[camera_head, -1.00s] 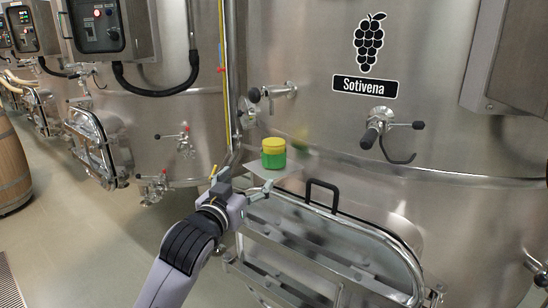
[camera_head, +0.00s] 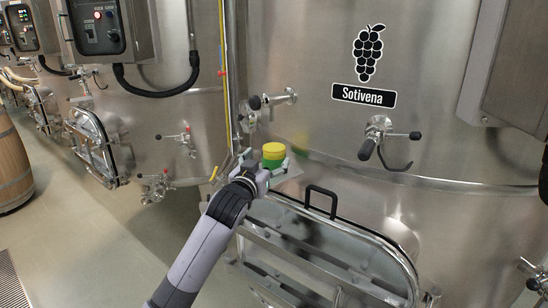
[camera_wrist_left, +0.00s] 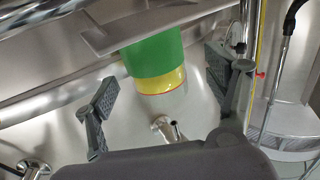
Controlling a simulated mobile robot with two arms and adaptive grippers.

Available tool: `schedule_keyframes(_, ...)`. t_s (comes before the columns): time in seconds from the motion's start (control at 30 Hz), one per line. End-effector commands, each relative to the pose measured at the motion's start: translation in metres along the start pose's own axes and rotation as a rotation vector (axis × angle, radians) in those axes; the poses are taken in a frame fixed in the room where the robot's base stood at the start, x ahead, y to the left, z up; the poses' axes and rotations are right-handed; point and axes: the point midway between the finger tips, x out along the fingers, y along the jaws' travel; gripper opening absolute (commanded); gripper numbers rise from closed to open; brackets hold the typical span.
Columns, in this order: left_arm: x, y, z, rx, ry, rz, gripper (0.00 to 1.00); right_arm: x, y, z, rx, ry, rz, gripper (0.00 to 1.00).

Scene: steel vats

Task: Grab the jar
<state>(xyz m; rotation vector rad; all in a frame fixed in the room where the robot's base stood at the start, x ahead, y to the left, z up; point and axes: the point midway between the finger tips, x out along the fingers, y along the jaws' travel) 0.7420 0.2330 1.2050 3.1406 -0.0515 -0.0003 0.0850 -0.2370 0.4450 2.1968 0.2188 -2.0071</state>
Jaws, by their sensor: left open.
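The jar (camera_head: 273,151) has a yellow lid and a green body. It stands upright on a small metal shelf (camera_head: 290,172) against the big steel vat. My left gripper (camera_head: 275,162) is at the jar in the head view, with its fingers on either side of the green body. In the left wrist view the jar (camera_wrist_left: 157,62) appears upside down between the two open fingers of the gripper (camera_wrist_left: 168,90), with a gap on each side. My right gripper is not in view.
The vat has a valve handle (camera_head: 375,140) to the right and another valve (camera_head: 272,99) just above the jar. A hatch with a black handle (camera_head: 321,195) lies below the shelf. A wooden barrel (camera_head: 12,165) stands at the far left.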

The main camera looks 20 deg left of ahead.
Motion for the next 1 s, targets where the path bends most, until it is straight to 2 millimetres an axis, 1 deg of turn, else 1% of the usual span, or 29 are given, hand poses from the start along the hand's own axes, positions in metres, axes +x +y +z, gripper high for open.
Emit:
schedule_keyframes(0.03, 0.006, 0.001, -0.005, -0.001, 0.000, 0.000, 0.78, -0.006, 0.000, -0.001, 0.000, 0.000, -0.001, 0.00)
schedule_keyframes(0.13, 0.020, 0.004, -0.008, 0.000, -0.001, 0.000, 0.78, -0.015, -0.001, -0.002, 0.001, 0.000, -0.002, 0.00)
schedule_keyframes(0.3, 0.039, 0.005, -0.006, 0.000, -0.001, -0.001, 0.78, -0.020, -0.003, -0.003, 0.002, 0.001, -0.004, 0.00)
schedule_keyframes(0.43, 0.045, 0.005, -0.005, 0.000, 0.000, 0.000, 0.78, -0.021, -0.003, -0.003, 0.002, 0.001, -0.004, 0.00)
schedule_keyframes(0.67, 0.046, 0.005, -0.004, 0.000, 0.000, 0.000, 0.78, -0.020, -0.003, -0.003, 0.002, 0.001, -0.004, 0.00)
schedule_keyframes(0.77, 0.046, 0.005, -0.004, 0.000, 0.000, 0.000, 0.72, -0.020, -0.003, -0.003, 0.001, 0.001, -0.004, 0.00)
schedule_keyframes(1.0, 0.046, 0.005, -0.004, 0.001, 0.000, 0.000, 0.56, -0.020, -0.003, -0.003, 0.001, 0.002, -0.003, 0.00)
